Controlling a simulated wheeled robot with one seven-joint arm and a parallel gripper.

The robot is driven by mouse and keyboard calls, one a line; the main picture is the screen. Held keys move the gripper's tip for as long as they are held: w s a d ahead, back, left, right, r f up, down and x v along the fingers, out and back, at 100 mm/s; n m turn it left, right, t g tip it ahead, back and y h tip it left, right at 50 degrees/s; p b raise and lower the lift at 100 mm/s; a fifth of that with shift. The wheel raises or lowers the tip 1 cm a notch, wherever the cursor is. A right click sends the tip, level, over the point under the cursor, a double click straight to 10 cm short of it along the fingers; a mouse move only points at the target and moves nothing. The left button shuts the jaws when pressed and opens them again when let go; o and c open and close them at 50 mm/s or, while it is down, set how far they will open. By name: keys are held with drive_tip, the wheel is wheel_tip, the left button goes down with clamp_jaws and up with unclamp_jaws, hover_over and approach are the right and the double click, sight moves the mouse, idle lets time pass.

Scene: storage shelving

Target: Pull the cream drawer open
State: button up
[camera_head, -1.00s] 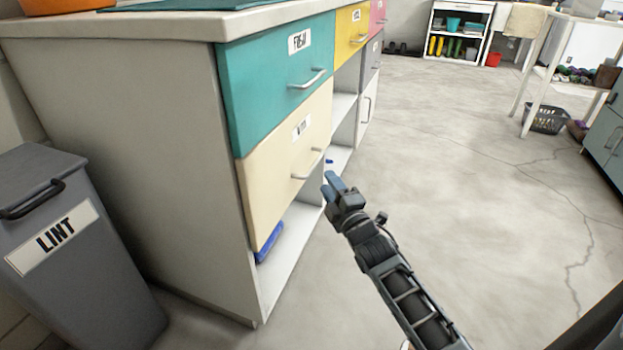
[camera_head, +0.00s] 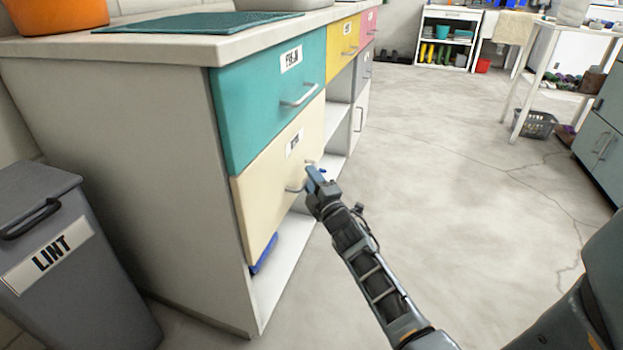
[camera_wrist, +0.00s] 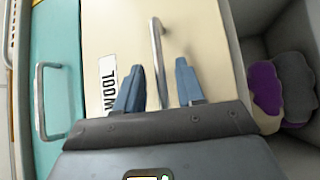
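The cream drawer (camera_head: 262,190) sits below a teal drawer (camera_head: 268,98) in the cabinet and looks shut. In the wrist view the cream drawer front (camera_wrist: 205,40) carries a "WOOL" label (camera_wrist: 107,84) and a metal bar handle (camera_wrist: 158,62). My gripper (camera_head: 313,178) is at the handle, hiding part of it in the head view. In the wrist view my gripper (camera_wrist: 158,85) is open, with one blue finger on each side of the handle's line. The fingers are apart from the bar.
An open shelf space under the drawer holds a blue item (camera_head: 264,254); purple and grey bundles (camera_wrist: 280,88) show there in the wrist view. A grey "LINT" bin (camera_head: 85,285) stands left of the cabinet. The floor (camera_head: 450,190) to the right is clear.

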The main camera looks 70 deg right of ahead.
drive_tip(key=shift+c, duration=0.4)
clamp_jaws()
